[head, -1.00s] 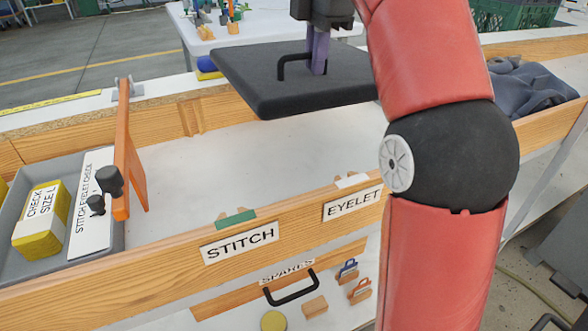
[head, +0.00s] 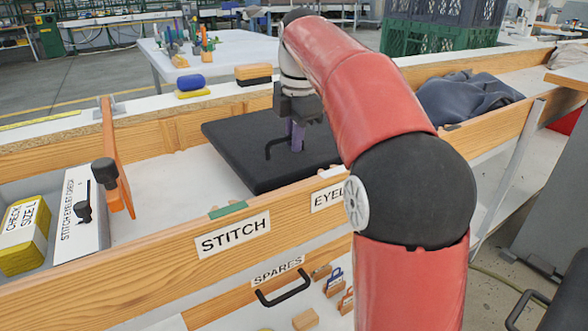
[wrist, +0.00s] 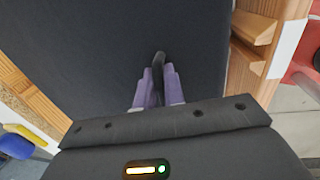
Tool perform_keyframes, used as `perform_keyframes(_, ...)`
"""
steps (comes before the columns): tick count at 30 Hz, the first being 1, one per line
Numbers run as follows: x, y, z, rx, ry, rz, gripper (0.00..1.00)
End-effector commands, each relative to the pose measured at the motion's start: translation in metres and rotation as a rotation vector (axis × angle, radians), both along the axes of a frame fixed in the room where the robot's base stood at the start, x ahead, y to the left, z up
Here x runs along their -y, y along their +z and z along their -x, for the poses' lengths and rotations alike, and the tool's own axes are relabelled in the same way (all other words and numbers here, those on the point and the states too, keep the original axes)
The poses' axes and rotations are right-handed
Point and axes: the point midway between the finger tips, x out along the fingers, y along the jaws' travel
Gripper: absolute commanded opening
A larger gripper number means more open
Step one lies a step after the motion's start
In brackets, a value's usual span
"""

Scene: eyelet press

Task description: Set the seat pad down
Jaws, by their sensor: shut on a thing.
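The seat pad (head: 240,149) is a flat black slab with a black loop handle. My gripper (head: 296,143) is shut on that handle, with its purple fingers pointing down at the pad's right part. In the head view the pad is low within the wooden-walled bench bay, roughly level; whether it touches the white bench floor (head: 170,182) cannot be told. In the wrist view the pad (wrist: 100,50) fills most of the picture and the purple fingertips (wrist: 158,80) close around the handle. My arm hides the pad's right end.
A front wooden rail carries STITCH (head: 233,234) and EYELET labels. An orange lever (head: 114,155) and a grey tray with a yellow CHECK SIZE L block (head: 24,237) stand left. Dark cloth (head: 466,100) lies right. Blue and yellow sponges (head: 191,87) sit on the back ledge.

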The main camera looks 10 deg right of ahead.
Motion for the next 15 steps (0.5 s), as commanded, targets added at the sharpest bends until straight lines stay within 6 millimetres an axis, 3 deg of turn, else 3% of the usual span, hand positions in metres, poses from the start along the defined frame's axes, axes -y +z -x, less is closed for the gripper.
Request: perform_keyframes(15,0.0,-0.055,0.0,0.003,0.001,0.0,0.0)
